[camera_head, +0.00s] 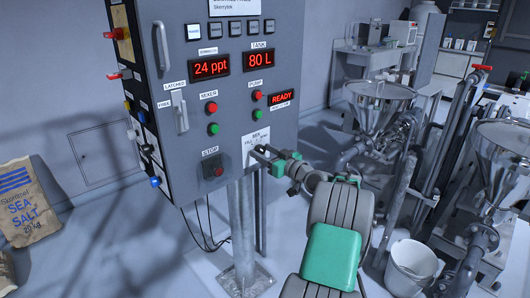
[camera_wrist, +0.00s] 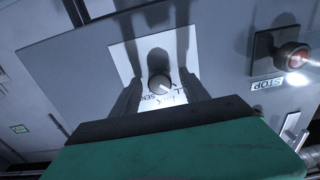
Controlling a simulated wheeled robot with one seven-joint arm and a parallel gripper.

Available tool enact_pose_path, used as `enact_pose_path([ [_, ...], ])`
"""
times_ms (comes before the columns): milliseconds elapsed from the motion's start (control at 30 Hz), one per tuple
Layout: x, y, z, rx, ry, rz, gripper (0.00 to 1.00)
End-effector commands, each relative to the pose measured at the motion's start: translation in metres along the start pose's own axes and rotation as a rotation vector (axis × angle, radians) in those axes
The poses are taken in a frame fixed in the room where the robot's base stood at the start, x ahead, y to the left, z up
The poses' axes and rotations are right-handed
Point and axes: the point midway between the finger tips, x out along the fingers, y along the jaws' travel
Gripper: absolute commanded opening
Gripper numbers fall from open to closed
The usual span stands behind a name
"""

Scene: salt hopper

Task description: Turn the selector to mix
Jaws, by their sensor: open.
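In the wrist view the lettering is upside down and partly covered. A light mark on the knob is too small to read as a setting. My gripper (camera_head: 261,157) is at the plate and hides the knob in the head view. Its fingers (camera_wrist: 163,88) are apart, one on each side of the knob; contact cannot be told.
A red STOP button (camera_head: 218,171) is left of the selector. Red and green buttons (camera_head: 213,129) and a LATCHED/FREE lever (camera_head: 180,112) are above it. Displays (camera_head: 210,67) read 24 ppt and 80 L. Steel hoppers (camera_head: 378,108) and a white bucket (camera_head: 410,268) stand at right.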

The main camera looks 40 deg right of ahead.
Motion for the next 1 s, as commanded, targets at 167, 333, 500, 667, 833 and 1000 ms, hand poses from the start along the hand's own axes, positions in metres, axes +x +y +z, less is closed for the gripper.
enact_pose_path([
  [167, -0.0005, 0.0009, 0.0003, 0.0, -0.001, 0.002, 0.53],
  [333, -0.0011, 0.0014, 0.0003, 0.001, -0.001, 0.002, 0.4],
  [500, -0.0014, 0.0016, 0.0004, 0.001, -0.001, 0.003, 0.26],
  [667, -0.0015, 0.0017, 0.0004, 0.001, -0.001, 0.003, 0.13],
  [833, -0.0016, 0.0018, 0.0005, 0.001, -0.001, 0.003, 0.0],
  [1000, -0.0017, 0.0041, 0.0008, 0.001, -0.002, 0.003, 0.0],
])
